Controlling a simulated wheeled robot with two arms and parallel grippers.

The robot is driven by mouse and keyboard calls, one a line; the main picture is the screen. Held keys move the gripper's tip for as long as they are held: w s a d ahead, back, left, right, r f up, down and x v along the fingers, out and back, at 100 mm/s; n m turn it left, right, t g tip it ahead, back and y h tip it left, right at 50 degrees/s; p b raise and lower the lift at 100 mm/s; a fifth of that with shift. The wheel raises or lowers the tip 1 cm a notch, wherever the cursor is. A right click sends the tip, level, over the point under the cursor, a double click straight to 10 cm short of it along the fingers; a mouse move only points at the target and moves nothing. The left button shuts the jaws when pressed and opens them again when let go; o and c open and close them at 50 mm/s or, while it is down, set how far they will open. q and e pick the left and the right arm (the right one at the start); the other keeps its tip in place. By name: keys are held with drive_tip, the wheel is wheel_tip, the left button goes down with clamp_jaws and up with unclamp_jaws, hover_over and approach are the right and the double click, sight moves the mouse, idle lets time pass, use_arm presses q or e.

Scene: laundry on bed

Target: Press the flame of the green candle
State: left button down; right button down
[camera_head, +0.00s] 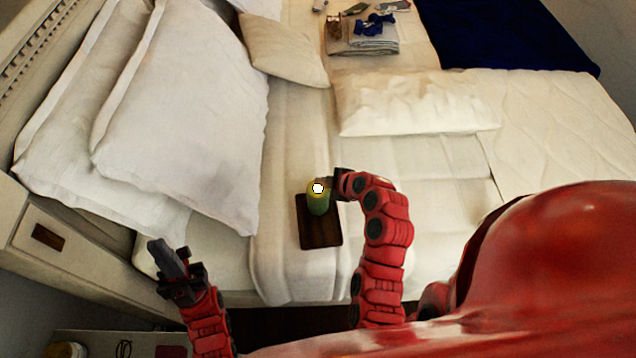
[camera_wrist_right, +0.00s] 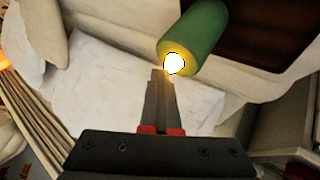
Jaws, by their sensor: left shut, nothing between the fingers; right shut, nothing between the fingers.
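The green candle (camera_head: 318,204) stands upright on a dark wooden tray (camera_head: 321,236) on the bed. Its flame (camera_head: 318,188) shows as a bright white spot with a yellow glow at its top. My right gripper (camera_head: 331,183) is shut and reaches in from the right, its tips right beside the flame. In the right wrist view the shut fingertips (camera_wrist_right: 160,72) end at the lower edge of the flame (camera_wrist_right: 173,63), in front of the green candle (camera_wrist_right: 196,32). Whether they touch it I cannot tell. My left gripper (camera_head: 156,246) is shut and empty near the bed's lower left edge.
Large white pillows (camera_head: 185,110) lie left of the candle. A dark blue blanket (camera_head: 515,35) covers the back right. A nightstand (camera_head: 110,343) stands at lower left.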

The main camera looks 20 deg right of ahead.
sight(322, 191)
drive_tip(key=shift+f, duration=0.1)
drive_tip(key=shift+s+f+b, duration=0.1)
drive_tip(key=shift+f+b, duration=0.4)
drive_tip(key=shift+b, duration=0.45)
drive_tip(key=shift+r+b, duration=0.1)
drive_tip(key=shift+b, duration=0.25)
drive_tip(key=shift+r, duration=0.3)
wheel_tip(322, 191, up, 6)
idle(0.3)
